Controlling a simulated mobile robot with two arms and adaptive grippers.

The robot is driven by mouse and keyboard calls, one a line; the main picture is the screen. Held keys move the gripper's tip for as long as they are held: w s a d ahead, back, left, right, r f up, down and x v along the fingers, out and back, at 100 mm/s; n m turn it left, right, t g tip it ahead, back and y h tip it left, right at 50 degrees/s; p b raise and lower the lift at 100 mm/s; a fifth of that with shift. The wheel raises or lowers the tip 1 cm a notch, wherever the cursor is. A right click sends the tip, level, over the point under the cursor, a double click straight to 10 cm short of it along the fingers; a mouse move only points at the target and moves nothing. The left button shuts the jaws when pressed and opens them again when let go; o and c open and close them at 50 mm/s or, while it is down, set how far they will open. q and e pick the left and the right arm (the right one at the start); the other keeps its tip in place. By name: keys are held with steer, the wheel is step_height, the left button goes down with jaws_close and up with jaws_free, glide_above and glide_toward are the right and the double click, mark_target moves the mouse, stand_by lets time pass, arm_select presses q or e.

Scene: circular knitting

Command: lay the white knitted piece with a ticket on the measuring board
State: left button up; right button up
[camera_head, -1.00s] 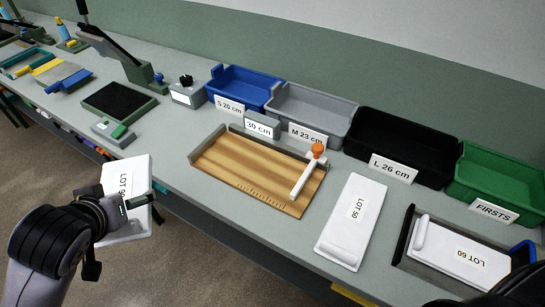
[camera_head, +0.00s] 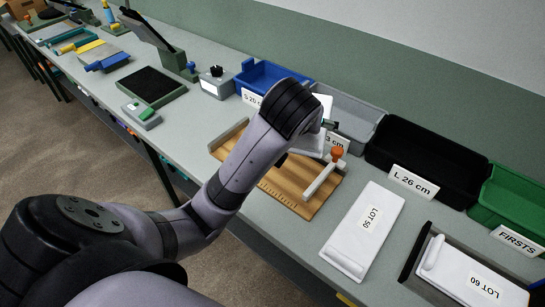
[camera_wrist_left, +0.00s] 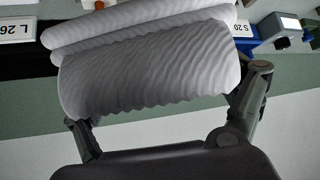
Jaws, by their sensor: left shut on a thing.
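The white knitted piece (camera_head: 310,145) hangs in my left gripper (camera_head: 330,124) above the far part of the wooden measuring board (camera_head: 287,190). My arm hides much of the piece and board in the head view. In the left wrist view the ribbed piece (camera_wrist_left: 150,70) fills the space between the fingers of my left gripper (camera_wrist_left: 165,98), with a rolled edge at its top. Its ticket is hidden now. Whether the piece touches the board cannot be told. My right gripper is not in view.
A white LOT 50 piece (camera_head: 365,228) lies right of the board. A LOT 60 piece (camera_head: 470,275) lies in a dark tray. Blue (camera_head: 262,72), grey (camera_head: 365,112), black (camera_head: 425,155) and green (camera_head: 510,195) bins line the back. An orange-knobbed white slider (camera_head: 322,178) stands on the board.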

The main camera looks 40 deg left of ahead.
arm_select(q)
steer(key=shift+w+r, duration=0.1)
steer(key=shift+w, duration=0.05)
steer(key=shift+a+n, duration=0.25)
steer(key=shift+n, duration=0.05)
steer(key=w+a+r+n+g+y+b, duration=0.25)
steer(key=a+n+g+y, duration=0.25)
steer(key=a+n, duration=0.4)
steer(key=f+n+g, duration=0.1)
steer(key=f, duration=0.4)
steer(key=s+d+f+n+g, duration=0.1)
steer(key=f, duration=0.4)
steer(key=s+f+n+g+y, duration=0.1)
steer(key=f, duration=0.4)
steer(key=shift+s+d+f+n, duration=0.1)
steer(key=shift+s+d+n, duration=0.05)
steer(key=shift+n, duration=0.15)
step_height(320, 180, down, 4)
steer(key=shift+f+p, duration=0.25)
steer(key=shift+p, duration=0.2)
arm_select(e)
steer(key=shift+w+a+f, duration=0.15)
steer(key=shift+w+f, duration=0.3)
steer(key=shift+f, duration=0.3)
